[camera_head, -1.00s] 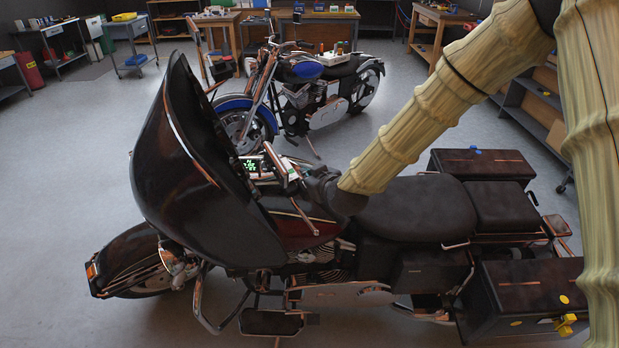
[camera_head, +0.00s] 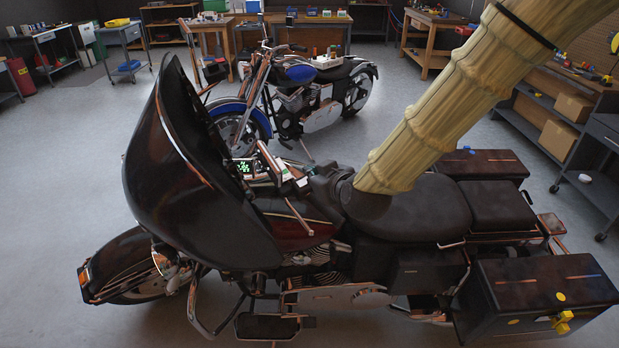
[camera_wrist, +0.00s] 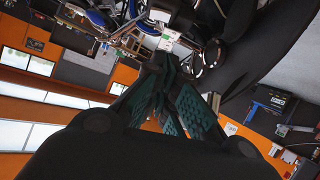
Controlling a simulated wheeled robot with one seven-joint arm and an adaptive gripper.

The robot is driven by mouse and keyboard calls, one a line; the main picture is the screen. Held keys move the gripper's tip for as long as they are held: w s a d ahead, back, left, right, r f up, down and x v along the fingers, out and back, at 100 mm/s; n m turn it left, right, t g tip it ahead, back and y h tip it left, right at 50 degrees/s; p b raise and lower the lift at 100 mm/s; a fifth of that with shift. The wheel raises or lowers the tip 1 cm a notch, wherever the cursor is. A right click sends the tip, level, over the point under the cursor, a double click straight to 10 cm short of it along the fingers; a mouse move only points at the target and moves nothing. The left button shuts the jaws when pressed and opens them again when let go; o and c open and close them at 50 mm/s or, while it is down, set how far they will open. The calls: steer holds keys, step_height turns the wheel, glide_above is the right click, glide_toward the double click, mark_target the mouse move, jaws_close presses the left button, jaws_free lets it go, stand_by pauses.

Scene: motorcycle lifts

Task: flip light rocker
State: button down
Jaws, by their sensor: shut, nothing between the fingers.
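The dark red motorcycle (camera_head: 300,235) with a big black fairing stands across the head view. A small panel with a green lit display (camera_head: 262,168) sits behind the fairing, by the handlebar. I cannot make out the light rocker itself. My gripper (camera_head: 290,172) is over the tank and handlebar area, close to the panel, partly lost against dark parts. In the wrist view my gripper (camera_wrist: 165,62) has its teal-padded fingers together and empty, pointing toward a small white-and-green panel (camera_wrist: 166,43). Whether the tips touch anything cannot be told.
A chrome handlebar (camera_head: 268,157) lies close to my gripper. The seat (camera_head: 415,210) is below my arm, with saddlebags (camera_head: 545,290) at right. A blue motorcycle (camera_head: 300,75) stands behind. Workbenches (camera_head: 430,40) line the back, and grey floor is clear at left.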

steer(key=shift+s+d+r, duration=0.15)
steer(key=shift+s+r, duration=0.1)
steer(key=shift+s, duration=0.3)
steer(key=d+f+n+t+y+b, duration=0.1)
steer(key=d+f+t+y+b, duration=0.2)
steer(key=b, duration=0.5)
steer(key=shift+s+d+f+n+t+y, duration=0.15)
steer(key=shift+f+n+t+y, duration=0.25)
steer(key=shift+f+t, duration=0.6)
steer(key=shift+f, duration=0.1)
